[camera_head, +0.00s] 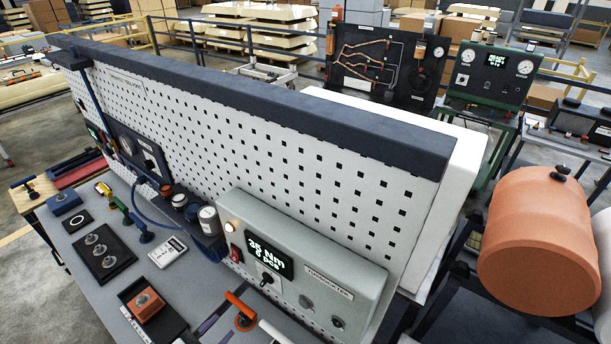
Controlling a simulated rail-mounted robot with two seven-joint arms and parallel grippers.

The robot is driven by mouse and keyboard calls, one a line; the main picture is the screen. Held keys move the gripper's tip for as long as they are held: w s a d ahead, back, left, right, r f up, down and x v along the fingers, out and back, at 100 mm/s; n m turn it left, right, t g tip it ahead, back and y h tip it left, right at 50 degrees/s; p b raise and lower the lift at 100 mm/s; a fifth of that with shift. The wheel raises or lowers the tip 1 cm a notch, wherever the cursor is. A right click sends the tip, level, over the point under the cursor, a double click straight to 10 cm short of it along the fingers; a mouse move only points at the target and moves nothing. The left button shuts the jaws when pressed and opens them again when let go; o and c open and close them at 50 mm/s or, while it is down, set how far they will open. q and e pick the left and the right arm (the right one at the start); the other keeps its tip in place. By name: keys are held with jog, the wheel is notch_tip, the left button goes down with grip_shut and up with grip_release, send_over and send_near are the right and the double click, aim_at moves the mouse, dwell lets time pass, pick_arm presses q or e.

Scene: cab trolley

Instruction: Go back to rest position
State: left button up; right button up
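I cannot make out the fingertips of either gripper in the head view. A pale bar at the bottom edge, beside an orange-handled tool (242,308), is cut off, and I cannot tell what it belongs to. My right gripper does not show. The task names no object. The grey workbench (85,290) stands below a tilted white pegboard (225,125) with a dark top rail.
A grey torque box (325,275) reading 35 Nm is on the pegboard's lower right. Small jars (208,220), a small meter (167,252) and a dark tray (103,256) are at the bench. A large orange cylinder (535,240) fills the right side. A green gauge panel (492,75) stands behind.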

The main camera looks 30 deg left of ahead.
pick_arm(q)
jog(key=s+a+f+n+g+y, duration=0.2)
jog(key=s+f+n+g+y, duration=0.15)
jog(key=s+f+g, duration=0.6)
jog(key=s+d+r+g+p, duration=0.1)
jog(key=d+r+g+p, duration=0.1)
jog(key=d, duration=0.4)
jog(key=s+d+r+g+h+p, duration=0.1)
jog(key=s+d+r+g+p, duration=0.1)
jog(key=d, duration=0.4)
jog(key=shift+r+n+g+p, duration=0.35)
jog(key=shift+r+p, duration=0.55)
jog(key=shift+p, duration=0.3)
